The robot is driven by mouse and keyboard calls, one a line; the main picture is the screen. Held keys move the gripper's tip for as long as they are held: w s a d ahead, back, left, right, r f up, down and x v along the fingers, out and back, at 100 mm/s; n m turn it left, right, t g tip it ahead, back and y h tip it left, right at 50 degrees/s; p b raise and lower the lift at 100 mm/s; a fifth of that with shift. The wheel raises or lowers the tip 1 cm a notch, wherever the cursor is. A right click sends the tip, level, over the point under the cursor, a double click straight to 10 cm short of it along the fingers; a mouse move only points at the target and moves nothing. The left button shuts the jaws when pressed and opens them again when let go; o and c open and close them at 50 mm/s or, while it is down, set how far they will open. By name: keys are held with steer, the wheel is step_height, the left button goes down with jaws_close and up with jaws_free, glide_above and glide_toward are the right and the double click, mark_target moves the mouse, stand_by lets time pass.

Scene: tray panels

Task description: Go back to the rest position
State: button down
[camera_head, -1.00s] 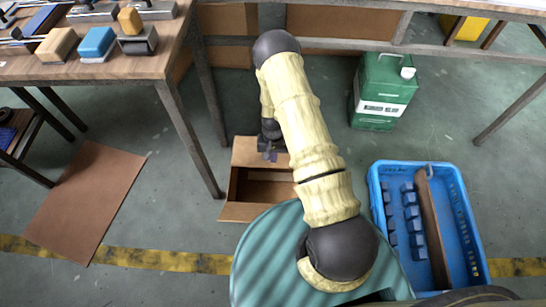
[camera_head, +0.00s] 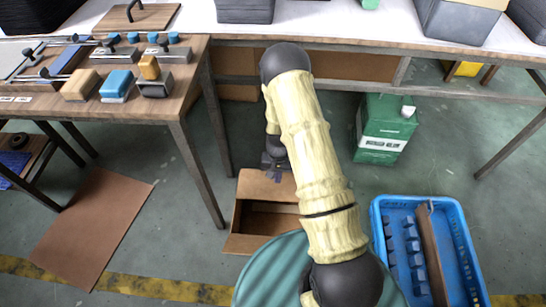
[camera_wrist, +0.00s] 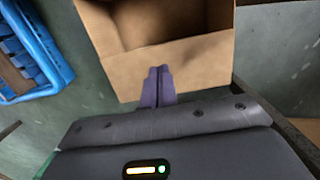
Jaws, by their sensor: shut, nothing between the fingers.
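My gripper (camera_wrist: 157,87) is shut and empty in the wrist view, its two fingers pressed together. In the head view my gripper (camera_head: 274,174) shows small and dark at the end of my arm, which hangs down. The box also shows in the head view (camera_head: 249,243). I cannot tell whether the fingers touch the box. The part of the box's inside that I see looks empty.
A wooden table (camera_head: 190,98) with blocks and tools stands at the left. A long bench (camera_head: 330,35) runs along the back. A green canister (camera_head: 384,128) and a blue crate (camera_head: 458,225) stand on the floor at the right. A brown sheet (camera_head: 95,225) lies at the left.

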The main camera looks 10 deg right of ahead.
step_height(320, 180, up, 19)
steer(key=s+n+t, duration=0.2)
steer(key=s, duration=0.1)
steer(key=s+r+n+t, duration=0.2)
steer(key=s+r, duration=0.9)
steer(key=r, duration=0.2)
steer(key=w+p+v, duration=0.2)
steer(key=p+v, duration=0.9)
steer(key=p, duration=0.1)
steer(key=w+r+p+v, duration=0.1)
steer(key=w+p+v, duration=0.2)
steer(key=p+v, duration=0.9)
steer(key=w+a+p+v, duration=0.1)
steer(key=w+p+v, duration=0.1)
steer(key=p+v, duration=0.9)
steer(key=shift+w+r+p, duration=0.35)
steer(key=shift+r+p, duration=0.1)
steer(key=shift+r, duration=0.15)
steer(key=shift+a, duration=0.15)
steer(key=shift+a+f, duration=0.1)
